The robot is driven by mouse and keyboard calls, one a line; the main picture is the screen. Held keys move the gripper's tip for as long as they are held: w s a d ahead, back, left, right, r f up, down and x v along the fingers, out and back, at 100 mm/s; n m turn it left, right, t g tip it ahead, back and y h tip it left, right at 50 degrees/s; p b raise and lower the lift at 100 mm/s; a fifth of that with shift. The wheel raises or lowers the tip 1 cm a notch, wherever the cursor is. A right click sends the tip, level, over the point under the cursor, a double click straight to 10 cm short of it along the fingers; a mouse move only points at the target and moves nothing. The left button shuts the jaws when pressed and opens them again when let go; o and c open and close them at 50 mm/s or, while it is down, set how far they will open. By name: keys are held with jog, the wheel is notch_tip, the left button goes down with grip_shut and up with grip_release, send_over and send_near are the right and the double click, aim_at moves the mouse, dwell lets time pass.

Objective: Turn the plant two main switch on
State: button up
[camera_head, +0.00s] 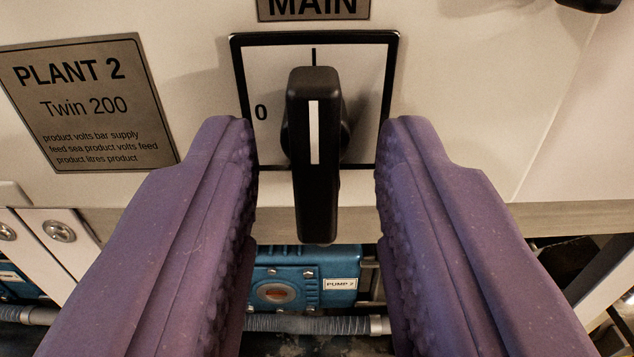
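The plant two main switch (314,150) is a black rotary handle on a pale square plate (265,75) with a black frame. The handle stands upright, its white line vertical, in line with a black mark at the top of the plate. A "0" shows on the plate's left side; the right side shows no readable mark. My gripper (317,140) has two purple padded fingers. They are open, one on each side of the handle, with a gap on both sides. The fingers cover the plate's lower corners.
A "PLANT 2 Twin 200" label plate (88,100) is at left, and a "MAIN" label (314,8) is above the switch. Below the panel are a blue pump (310,275) marked "PUMP 2" and a grey ribbed hose (310,324). A dark object (590,4) shows at the top right.

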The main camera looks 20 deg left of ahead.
jog(key=v, duration=0.8)
jog(key=shift+p, duration=0.4)
jog(key=shift+w, duration=0.1)
